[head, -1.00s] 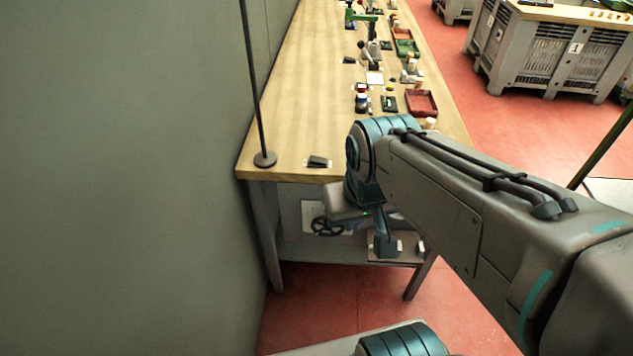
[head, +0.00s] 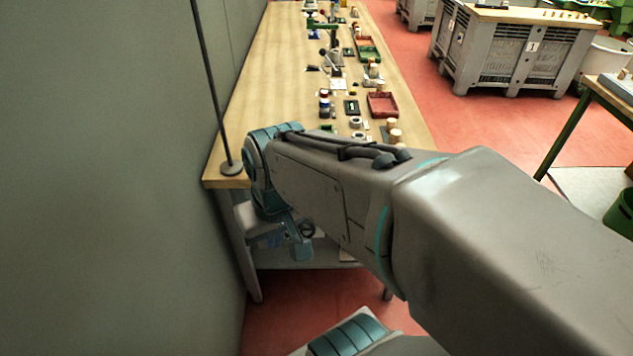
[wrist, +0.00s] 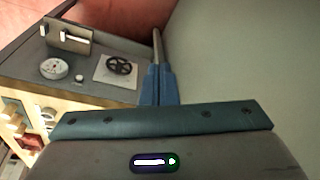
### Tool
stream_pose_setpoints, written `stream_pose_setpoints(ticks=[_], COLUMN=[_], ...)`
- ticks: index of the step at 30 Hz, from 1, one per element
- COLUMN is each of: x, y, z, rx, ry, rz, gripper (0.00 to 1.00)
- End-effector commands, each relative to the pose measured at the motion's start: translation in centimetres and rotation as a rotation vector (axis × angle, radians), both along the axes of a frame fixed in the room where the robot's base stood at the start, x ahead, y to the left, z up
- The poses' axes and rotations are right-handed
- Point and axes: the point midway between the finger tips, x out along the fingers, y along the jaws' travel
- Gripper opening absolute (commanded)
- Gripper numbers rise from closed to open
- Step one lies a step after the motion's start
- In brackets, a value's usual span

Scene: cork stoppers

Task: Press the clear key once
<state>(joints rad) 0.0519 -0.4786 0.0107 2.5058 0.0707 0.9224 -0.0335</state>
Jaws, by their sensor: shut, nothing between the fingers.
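I cannot make out the clear key in either view. A dark box with a small display (head: 351,107) lies on the workbench (head: 272,75) in the head view, too small to read any keys. My gripper (wrist: 157,70) shows in the wrist view with its two blue fingers together and nothing between them. It is apart from the bench top, with a grey panel and the wall beyond it. In the head view my arm crosses the near end of the bench and hides part of its top.
A black pole on a round base (head: 231,168) stands at the bench's near left corner. A grey wall (head: 95,180) closes the left side. A red tray (head: 382,105) and bottles sit farther along. The wrist view shows a handwheel (wrist: 121,66) and a round gauge (wrist: 54,68).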

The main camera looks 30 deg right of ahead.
Motion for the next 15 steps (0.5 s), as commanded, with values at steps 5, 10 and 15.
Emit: stream_pose_setpoints(ticks=[5,10,15], x=[0.3,1.4,3.7], y=[-0.1,-0.2,-1.4], z=[-5.7,-10.4,-14.1], rx=[0.191,0.471,0.782], ry=[0.187,0.32,0.355], rz=[-0.141,-0.313,-0.499], gripper=[0.0,0.0,0.0])
